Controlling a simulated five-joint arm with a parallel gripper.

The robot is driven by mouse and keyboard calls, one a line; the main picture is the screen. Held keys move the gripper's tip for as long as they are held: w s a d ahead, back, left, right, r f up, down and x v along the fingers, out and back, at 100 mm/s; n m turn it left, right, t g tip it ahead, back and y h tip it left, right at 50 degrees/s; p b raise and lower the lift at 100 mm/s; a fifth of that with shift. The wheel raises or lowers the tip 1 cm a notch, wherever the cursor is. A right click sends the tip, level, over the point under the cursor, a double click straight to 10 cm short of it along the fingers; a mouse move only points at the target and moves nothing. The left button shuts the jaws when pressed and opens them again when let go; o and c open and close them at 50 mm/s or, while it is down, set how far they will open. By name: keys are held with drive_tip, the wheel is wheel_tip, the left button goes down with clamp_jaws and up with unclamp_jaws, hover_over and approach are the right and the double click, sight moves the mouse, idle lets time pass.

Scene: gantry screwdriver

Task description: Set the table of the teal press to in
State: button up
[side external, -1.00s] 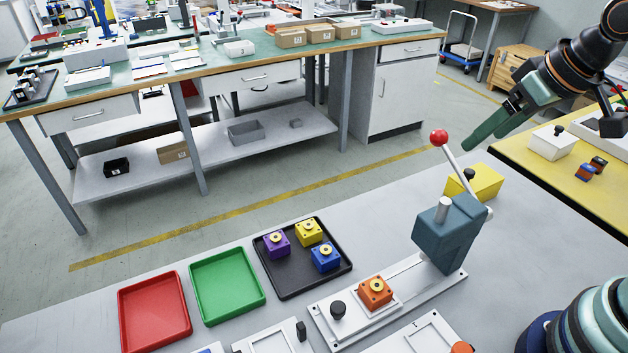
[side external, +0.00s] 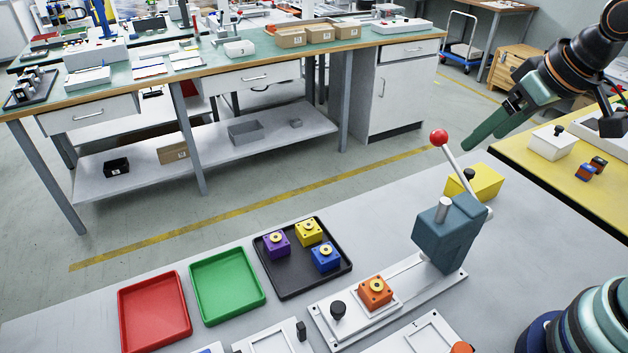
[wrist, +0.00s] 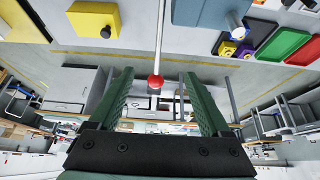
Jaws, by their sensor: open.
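The teal press (side external: 446,232) stands upright on a pale base plate on the grey bench; its body also shows at the top of the wrist view (wrist: 206,12). Its lever ends in a red ball (side external: 438,138) and points up. The press table (side external: 366,302) is a pale slide with a black knob (side external: 338,309), out in front of the press body. An orange block (side external: 375,291) with a yellow ring sits on it. My gripper (side external: 487,140) is open and empty, raised above and to the right of the press. In the wrist view the red ball (wrist: 155,81) appears between the fingers.
A black tray (side external: 287,291) holds purple, yellow and blue blocks. Empty green (side external: 226,285) and red (side external: 155,310) trays lie left of it. A yellow box (side external: 478,182) with a black knob stands behind the press. White fixtures (side external: 275,340) line the front edge.

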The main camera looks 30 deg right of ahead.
drive_tip(key=shift+a, duration=0.15)
drive_tip(key=c, duration=0.3)
drive_tip(key=n+g, duration=0.3)
drive_tip(key=g, duration=0.3)
hover_over(338, 306)
wheel_tip(338, 306, down, 9)
wheel_tip(338, 306, down, 12)
drive_tip(key=shift+r, duration=0.1)
clamp_jaws()
idle(0.5)
